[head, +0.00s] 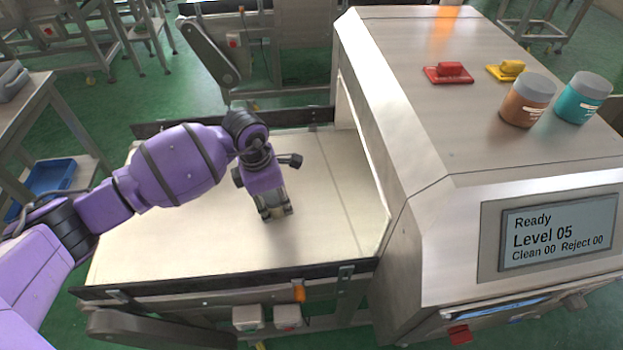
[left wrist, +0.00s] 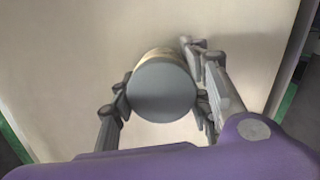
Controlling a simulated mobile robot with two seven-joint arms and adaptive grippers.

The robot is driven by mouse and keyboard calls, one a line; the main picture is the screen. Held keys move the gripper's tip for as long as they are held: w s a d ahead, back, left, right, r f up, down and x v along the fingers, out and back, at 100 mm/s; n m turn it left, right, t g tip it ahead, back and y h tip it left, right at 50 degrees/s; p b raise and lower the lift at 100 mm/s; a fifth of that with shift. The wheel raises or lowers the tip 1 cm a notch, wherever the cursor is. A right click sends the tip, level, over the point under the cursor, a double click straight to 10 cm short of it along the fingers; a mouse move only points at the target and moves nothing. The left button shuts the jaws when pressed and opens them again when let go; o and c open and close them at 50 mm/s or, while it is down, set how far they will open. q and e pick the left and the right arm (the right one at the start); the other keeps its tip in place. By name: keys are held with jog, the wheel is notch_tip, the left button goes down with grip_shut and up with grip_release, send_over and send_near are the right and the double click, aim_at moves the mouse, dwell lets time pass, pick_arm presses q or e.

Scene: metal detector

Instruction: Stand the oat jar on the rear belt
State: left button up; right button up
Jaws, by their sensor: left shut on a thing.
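My left gripper (head: 274,212) is over the middle of the pale belt (head: 190,235) left of the detector, pointing down. In the left wrist view its fingers are shut on the sides of a jar (left wrist: 160,90) with a round grey lid and a thin strip of cream side, which I take as the oat jar. The jar looks upright. In the head view it is mostly hidden by the gripper, low over the belt; I cannot tell whether its base touches. My right gripper is out of view.
The detector housing (head: 400,150) stands right of the belt. Dark rails (head: 220,271) edge the belt. Bare belt surrounds the gripper.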

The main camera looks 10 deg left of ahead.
aim_at(266, 196)
pick_arm(q)
jog(key=shift+f, duration=0.15)
jog(key=o, duration=1.2)
jog(key=r, duration=0.8)
jog(key=a+r, duration=0.1)
jog(key=r, duration=0.3)
jog(key=shift+s+a+r, duration=0.1)
jog(key=shift+s+r, duration=0.1)
jog(key=shift+s, duration=0.2)
